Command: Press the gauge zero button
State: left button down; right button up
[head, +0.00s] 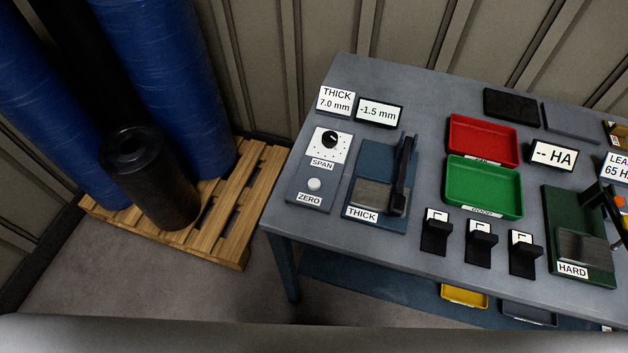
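The gauge zero button (314,184) is a small round white button above a "ZERO" label. It sits on the lower part of a grey panel (303,197) at the left end of the table. Above it is the black SPAN knob (330,140) on a white dial plate. To the right is the thickness gauge (382,185), labelled THICK, with a dark upright arm. Its display (379,112) reads -1.5 mm. A card (336,99) beside it reads THICK 7.0 mm. Neither gripper is in view.
The table (366,262) also holds a red tray (483,139), a green tray (484,186), several black blocks with cards and a green hardness tester (580,235). A wooden pallet (240,210) with blue and black rolls stands left. Floor is clear between pallet and table.

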aim_at(314, 183)
jog(key=k+l, duration=0.1)
jog(key=l, duration=0.25)
jog(key=k+l+u, duration=0.1)
jog(key=l, duration=0.25)
jog(key=k+l, duration=0.15)
jog(key=l, duration=0.15)
jog(key=k+l+u, duration=0.1)
jog(key=l, duration=0.25)
jog(key=k+l, duration=0.2)
jog(key=l, duration=0.15)
